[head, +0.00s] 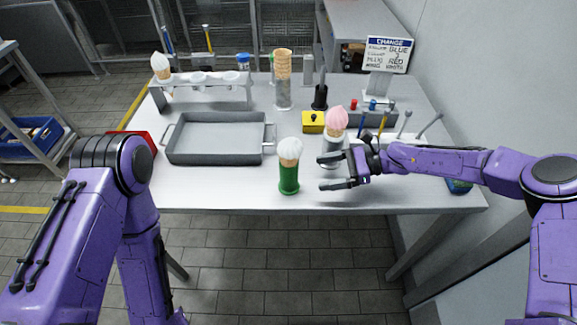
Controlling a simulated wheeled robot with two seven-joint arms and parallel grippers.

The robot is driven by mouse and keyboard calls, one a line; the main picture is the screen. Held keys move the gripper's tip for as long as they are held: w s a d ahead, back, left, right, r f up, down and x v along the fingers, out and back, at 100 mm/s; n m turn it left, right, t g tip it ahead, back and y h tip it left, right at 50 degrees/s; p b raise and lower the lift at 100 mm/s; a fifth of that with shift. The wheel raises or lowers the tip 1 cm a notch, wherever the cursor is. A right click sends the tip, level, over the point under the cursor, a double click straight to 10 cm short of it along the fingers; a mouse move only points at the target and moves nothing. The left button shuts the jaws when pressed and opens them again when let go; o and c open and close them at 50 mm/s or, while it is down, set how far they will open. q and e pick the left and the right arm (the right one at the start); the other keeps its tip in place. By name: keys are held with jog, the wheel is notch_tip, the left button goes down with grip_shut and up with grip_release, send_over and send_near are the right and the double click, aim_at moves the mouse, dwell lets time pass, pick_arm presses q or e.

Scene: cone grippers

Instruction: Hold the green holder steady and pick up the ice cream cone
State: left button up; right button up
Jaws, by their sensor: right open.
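The green holder (288,181) stands upright near the front edge of the table. An ice cream cone with a white top (290,148) stands in it, its lower part hidden inside. My right gripper (331,172) is open and empty, to the right of the green holder and apart from it, with its fingers pointing left. A pink-topped cone (336,122) stands in a grey holder (332,150) just behind my right gripper, which may partly cover it. My left arm hangs down at the left, and its gripper is out of view.
A grey tray (216,158) lies left of the green holder. Behind it is a rack (205,80) with a white-topped cone (160,65). A stack of cones (283,65), a yellow box (312,128) and a sign (388,54) stand farther back. The front table strip is clear.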

aim_at(297, 179)
jog(key=b+x, duration=0.1)
jog(key=x, duration=0.3)
jog(key=b+x, duration=0.2)
jog(key=x, duration=0.2)
jog(key=shift+s+a+f, duration=0.2)
jog(key=shift+a, duration=0.1)
jog(key=shift+a+b, duration=0.4)
jog(key=shift+a, duration=0.2)
jog(key=c, duration=0.9)
jog(key=shift+o, duration=0.2)
